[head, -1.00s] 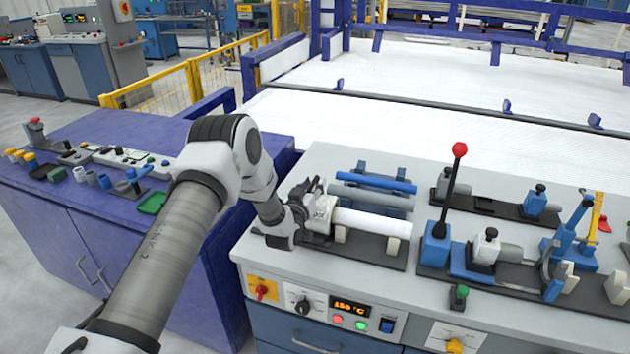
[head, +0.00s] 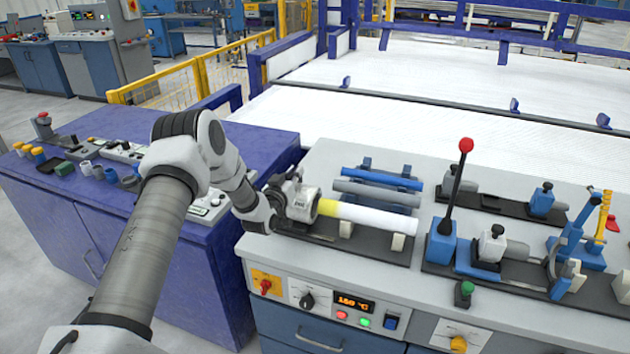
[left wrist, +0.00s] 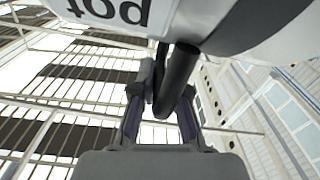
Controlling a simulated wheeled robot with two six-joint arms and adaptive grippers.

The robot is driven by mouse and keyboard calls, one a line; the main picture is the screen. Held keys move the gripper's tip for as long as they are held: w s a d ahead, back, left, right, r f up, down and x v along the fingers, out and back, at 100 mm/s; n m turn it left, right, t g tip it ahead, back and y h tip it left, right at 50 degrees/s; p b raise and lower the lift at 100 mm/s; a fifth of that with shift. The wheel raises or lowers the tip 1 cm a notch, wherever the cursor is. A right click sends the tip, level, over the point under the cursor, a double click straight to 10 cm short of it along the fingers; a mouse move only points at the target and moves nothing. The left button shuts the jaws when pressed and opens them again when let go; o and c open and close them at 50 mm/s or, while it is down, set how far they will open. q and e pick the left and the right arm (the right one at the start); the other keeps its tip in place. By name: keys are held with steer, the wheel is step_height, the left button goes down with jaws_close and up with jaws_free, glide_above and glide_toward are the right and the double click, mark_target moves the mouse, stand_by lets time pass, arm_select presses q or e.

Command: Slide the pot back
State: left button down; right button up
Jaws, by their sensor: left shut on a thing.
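The pot (head: 303,205) is a pale grey cylinder on a dark base plate (head: 372,245) on the grey bench. In the left wrist view its white body (left wrist: 120,12) shows upside-down lettering "pot" at the top. My left gripper (head: 280,196) is at the pot's left side and shut on its dark handle (left wrist: 176,80). A white pipe (head: 378,217) lies level on pale supports to the right of the pot. The pipe's left end is yellow (head: 328,208) and meets the pot's right face; I cannot tell whether it is still inside. My right gripper is out of view.
A blue pipe (head: 382,179) and a grey pipe (head: 375,193) lie on a rack behind. A red-knobbed lever (head: 447,205) and a clamp fixture (head: 492,246) stand to the right. The purple cabinet (head: 90,215) with small parts is at the left.

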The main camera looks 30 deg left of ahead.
arm_select(q)
steer(key=a, duration=0.3)
steer(key=shift+s+a, duration=0.2)
steer(key=shift+s, duration=0.2)
steer(key=shift+w+d+r, duration=0.1)
steer(key=shift+d+r, duration=0.05)
steer(key=shift+d, duration=0.1)
steer(key=c, duration=1.2)
jaws_free()
steer(key=shift+a, duration=0.2)
steer(key=shift+a+f, duration=0.1)
steer(key=shift+f, duration=0.1)
steer(key=shift+s, duration=0.25)
steer(key=v, duration=1.1)
steer(key=shift+s, duration=0.3)
steer(key=shift+f, duration=0.15)
